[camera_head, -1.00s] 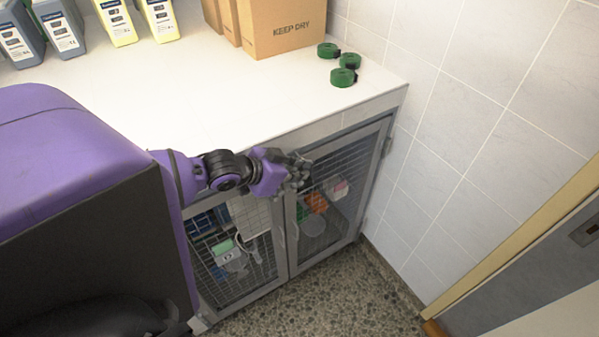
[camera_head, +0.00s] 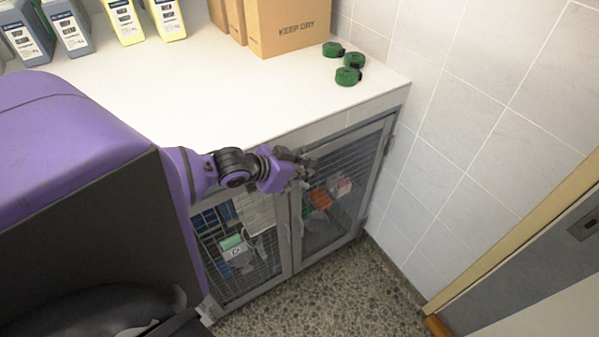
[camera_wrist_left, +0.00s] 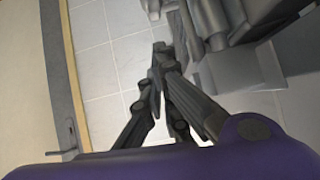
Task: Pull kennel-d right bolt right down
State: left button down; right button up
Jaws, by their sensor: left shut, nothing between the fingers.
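Two mesh kennel doors in grey metal frames sit under the white counter. The right-hand mesh door (camera_head: 352,172) and the left-hand mesh door (camera_head: 262,262) both look shut. My left gripper (camera_head: 303,170) is at the upper left part of the right-hand door, close to its frame. In the left wrist view its dark fingers (camera_wrist_left: 162,58) are together, with nothing seen held between them. Grey metal parts (camera_wrist_left: 215,25) are close beside the fingers there; I cannot tell whether they touch or which part is the bolt. In the head view the gripper hides that spot. My right gripper is not in view.
The white counter (camera_head: 210,90) carries green rolls (camera_head: 349,76), a cardboard box (camera_head: 290,25) and several jugs. A tiled wall (camera_head: 450,130) closes off the right side, with a door frame (camera_head: 530,225) beyond. Speckled floor (camera_head: 330,290) is free below the doors.

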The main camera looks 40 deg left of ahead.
pick_arm(q)
jog(key=v, duration=1)
jog(key=shift+r, duration=0.15)
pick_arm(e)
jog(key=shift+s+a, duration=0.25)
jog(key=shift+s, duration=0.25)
pick_arm(q)
jog(key=s+d+f+y, duration=0.1)
jog(key=s+f, duration=0.3)
jog(key=f, duration=0.3)
jog(key=s+d+f+y, duration=0.2)
jog(key=s+f, duration=0.2)
jog(key=f, duration=0.4)
jog(key=s+d+f+n, duration=0.2)
jog(key=s+d+f, duration=0.2)
jog(key=d, duration=0.2)
jog(key=s+d+f+n+g, duration=0.1)
jog(key=s+d+f+n, duration=0.1)
jog(key=s+d+f, duration=0.3)
jog(key=shift+s+d, duration=0.35)
jog(key=shift+d, duration=0.85)
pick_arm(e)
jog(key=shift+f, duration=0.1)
